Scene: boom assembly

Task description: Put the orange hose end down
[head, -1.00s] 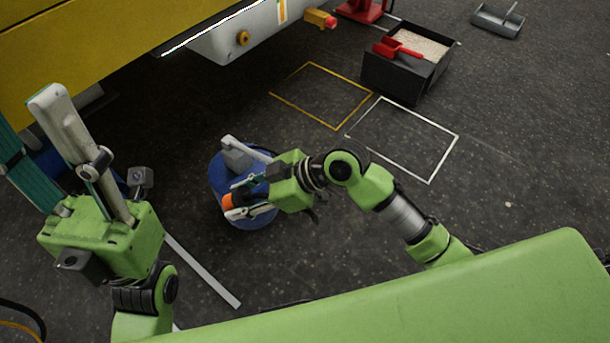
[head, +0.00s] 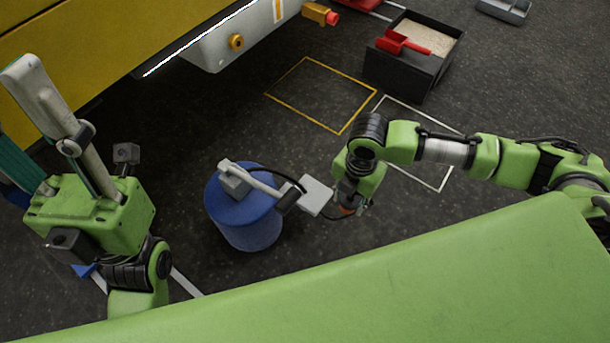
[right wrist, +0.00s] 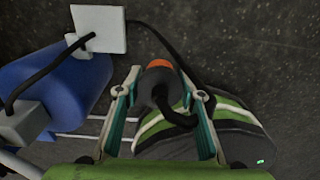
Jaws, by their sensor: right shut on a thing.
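The orange hose end (right wrist: 158,64) is between the fingers of my right gripper (right wrist: 160,85) in the right wrist view, with black hose curving away below it. In the head view my right gripper (head: 346,207) points down, right of the blue drum (head: 246,228), and only a little orange shows. A grey pump with a lever (head: 236,183) sits on the drum. A black hose runs from it towards a pale square plate (head: 315,195) beside my gripper. My left gripper (head: 22,120) is at the left edge, fingers apart, and looks empty.
A yellow floor outline (head: 300,115) and a white one (head: 434,188) lie beyond my right arm, the white partly covered. A black box (head: 400,72) holds pale granules and a red scoop (head: 402,41). The yellow machine (head: 110,30) overhangs the upper left.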

